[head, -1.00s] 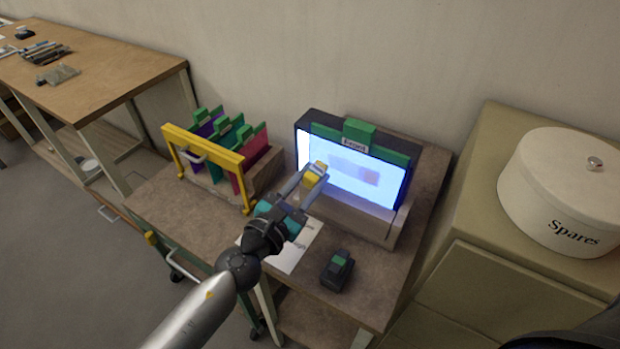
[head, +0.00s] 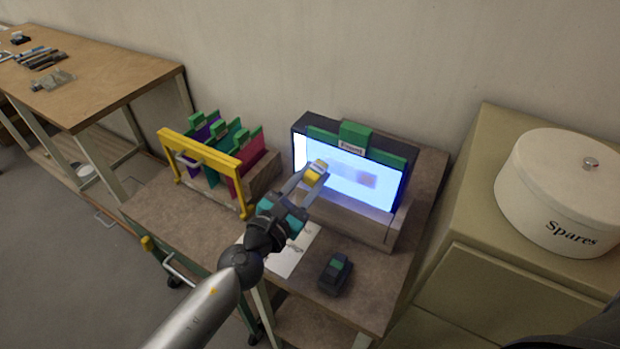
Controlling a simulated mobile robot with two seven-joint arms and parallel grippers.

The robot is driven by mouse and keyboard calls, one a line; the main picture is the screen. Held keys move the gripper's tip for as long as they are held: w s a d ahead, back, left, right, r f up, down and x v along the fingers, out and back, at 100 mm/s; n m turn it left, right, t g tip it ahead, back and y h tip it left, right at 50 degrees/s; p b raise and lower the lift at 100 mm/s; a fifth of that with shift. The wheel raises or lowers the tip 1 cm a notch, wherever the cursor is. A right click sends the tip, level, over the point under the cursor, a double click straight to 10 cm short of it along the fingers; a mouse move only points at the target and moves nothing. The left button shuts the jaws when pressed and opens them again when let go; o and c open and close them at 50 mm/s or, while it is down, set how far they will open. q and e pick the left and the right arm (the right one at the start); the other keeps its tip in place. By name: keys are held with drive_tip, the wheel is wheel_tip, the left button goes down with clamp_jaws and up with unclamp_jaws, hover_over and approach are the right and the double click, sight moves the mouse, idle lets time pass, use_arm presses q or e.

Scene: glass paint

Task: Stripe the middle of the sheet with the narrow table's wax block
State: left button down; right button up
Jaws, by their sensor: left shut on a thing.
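The lit glass sheet (head: 380,195) stands upright in a dark frame with a green clip bar and a label on top. A faint greyish-brown smear (head: 350,172) shows across its middle. My left gripper (head: 306,184) is shut on a small yellow block (head: 315,174) with a pale top, likely the wax block. The block is in front of the left part of the sheet. I cannot tell whether it touches the sheet. My right gripper is not in view.
A yellow-barred rack (head: 205,160) with several coloured, green-topped panels stands left of the sheet. A dark block with a green top (head: 335,272) and a white paper (head: 290,252) lie in front. A "Spares" tin (head: 555,190) stands on the right cabinet. A wooden table (head: 100,75) is at left.

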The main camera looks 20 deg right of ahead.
use_arm(q)
drive_tip(key=shift+w+d, duration=0.2)
drive_tip(key=shift+s+d+p, duration=0.25)
drive_tip(key=shift+s+d, duration=0.3)
drive_tip(key=shift+s, duration=0.25)
drive_tip(key=shift+s+d+p, duration=0.25)
drive_tip(key=shift+s+d, duration=0.3)
drive_tip(key=shift+s, duration=0.2)
drive_tip(key=shift+s+d+p, duration=0.35)
drive_tip(key=shift+s+d, duration=1)
drive_tip(key=shift+s, duration=0.15)
drive_tip(key=shift+w+a+b, duration=0.4)
drive_tip(key=shift+w+a, duration=0.9)
drive_tip(key=shift+w, duration=0.25)
drive_tip(key=shift+w+a+r+b, duration=0.1)
drive_tip(key=shift+w+a+b, duration=0.2)
drive_tip(key=shift+w+a, duration=0.4)
drive_tip(key=shift+w+a+b, duration=0.25)
drive_tip(key=shift+w+a, duration=0.2)
drive_tip(key=shift+w, duration=0.45)
drive_tip(key=shift+s+a, duration=0.1)
